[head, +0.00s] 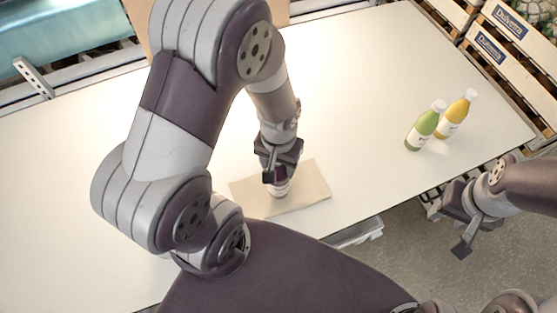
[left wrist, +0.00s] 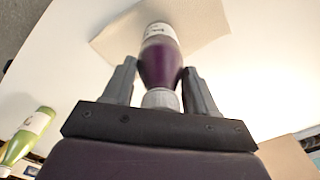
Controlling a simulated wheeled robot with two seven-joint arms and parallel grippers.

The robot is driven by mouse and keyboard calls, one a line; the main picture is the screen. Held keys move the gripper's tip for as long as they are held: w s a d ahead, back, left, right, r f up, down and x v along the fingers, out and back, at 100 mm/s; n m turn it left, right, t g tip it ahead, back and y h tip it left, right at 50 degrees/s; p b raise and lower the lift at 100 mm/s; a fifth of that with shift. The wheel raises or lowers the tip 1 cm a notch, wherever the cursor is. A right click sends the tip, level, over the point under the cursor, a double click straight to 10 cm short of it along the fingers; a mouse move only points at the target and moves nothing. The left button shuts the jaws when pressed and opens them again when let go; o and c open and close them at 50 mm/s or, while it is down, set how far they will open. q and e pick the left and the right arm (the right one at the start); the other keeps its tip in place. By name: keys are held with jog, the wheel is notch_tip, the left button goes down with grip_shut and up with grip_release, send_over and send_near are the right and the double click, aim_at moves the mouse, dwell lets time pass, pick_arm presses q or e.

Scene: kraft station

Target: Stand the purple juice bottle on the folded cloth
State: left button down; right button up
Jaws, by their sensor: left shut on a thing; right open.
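The purple juice bottle (left wrist: 160,62) has a white cap and a white label. In the head view its lower part (head: 279,188) shows below my left gripper (head: 282,172), over the folded cloth. My left gripper (left wrist: 160,88) is shut on the bottle near its neck. The bottle looks roughly upright; I cannot tell for sure whether its base touches the cloth. The beige folded cloth (head: 312,184) lies flat on the white table, and it also shows in the left wrist view (left wrist: 206,18).
A green bottle (head: 424,128) and a yellow bottle (head: 455,116) stand together on the table (head: 370,90) at the right. Wooden crates (head: 500,62) are beyond the right edge. A grey bin (head: 358,234) is below the front edge. The table around the cloth is clear.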

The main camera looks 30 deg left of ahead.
pick_arm(q)
jog(key=shift+d+f+b, duration=0.1)
jog(key=shift+f+b, duration=0.35)
jog(key=shift+f, duration=0.2)
jog(key=c, duration=0.7)
grip_release()
jog(key=o, duration=0.4)
jog(key=shift+w, duration=0.1)
notch_tip(320, 180, up, 13)
jog(key=shift+w+f, duration=0.15)
jog(key=shift+f, duration=0.05)
jog(key=shift+w+a+f+m+t, duration=0.15)
jog(key=shift+f+m+t, duration=0.35)
jog(key=shift+f, duration=0.65)
jog(key=shift+w+a+f, duration=0.15)
jog(key=shift+f, duration=0.2)
